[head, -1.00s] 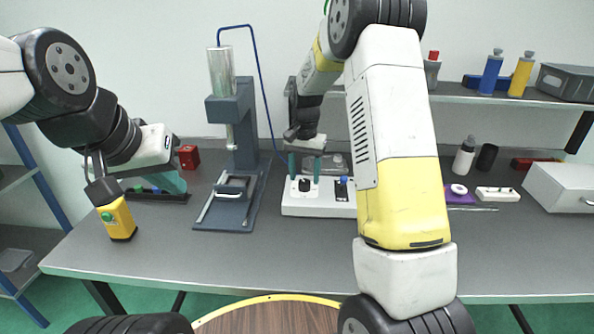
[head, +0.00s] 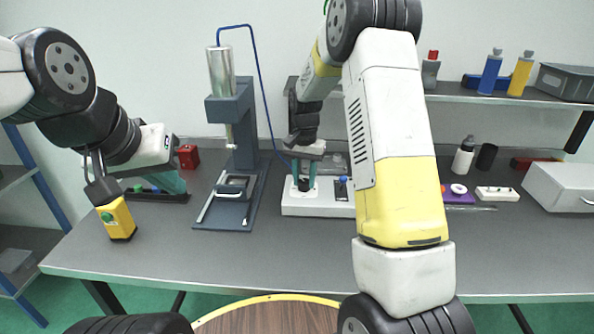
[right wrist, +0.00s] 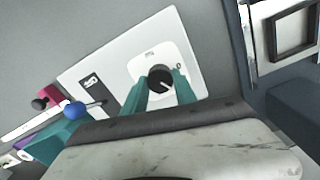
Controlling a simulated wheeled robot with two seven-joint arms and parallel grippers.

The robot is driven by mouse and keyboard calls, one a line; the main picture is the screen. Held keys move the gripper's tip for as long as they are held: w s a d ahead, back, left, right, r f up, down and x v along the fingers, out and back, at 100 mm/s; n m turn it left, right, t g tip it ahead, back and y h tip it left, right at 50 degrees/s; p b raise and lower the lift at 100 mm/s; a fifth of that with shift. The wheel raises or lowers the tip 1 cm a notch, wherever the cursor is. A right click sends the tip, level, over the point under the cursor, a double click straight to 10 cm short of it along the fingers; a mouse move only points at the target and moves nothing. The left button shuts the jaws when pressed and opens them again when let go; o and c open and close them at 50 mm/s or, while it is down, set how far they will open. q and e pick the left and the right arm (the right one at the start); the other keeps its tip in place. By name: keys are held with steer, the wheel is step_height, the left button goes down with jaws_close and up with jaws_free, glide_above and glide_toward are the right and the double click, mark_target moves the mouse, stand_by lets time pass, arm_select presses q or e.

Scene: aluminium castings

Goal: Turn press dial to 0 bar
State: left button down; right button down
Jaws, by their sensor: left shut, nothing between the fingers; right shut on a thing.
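A pale pointer line shows on the knob; the scale marks are too small to read. The blue press (head: 232,110) stands left of the box. My left gripper (head: 172,182) is shut and empty at the table's left, above a dark rail.
A blue-topped lever (head: 341,181) sits on the box just right of the dial. A yellow box with a green button (head: 116,218) hangs by my left arm. A red block (head: 188,156) is at the back left. The front of the grey table (head: 260,258) is clear.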

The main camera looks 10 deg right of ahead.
mark_target(304, 181)
steer(key=n, duration=1.1)
stand_by(0.3)
steer(key=shift+n, duration=0.5)
steer(key=c, duration=1)
jaws_free()
steer(key=shift+r, duration=0.15)
step_height(304, 181, up, 8)
steer(key=shift+f, duration=0.2)
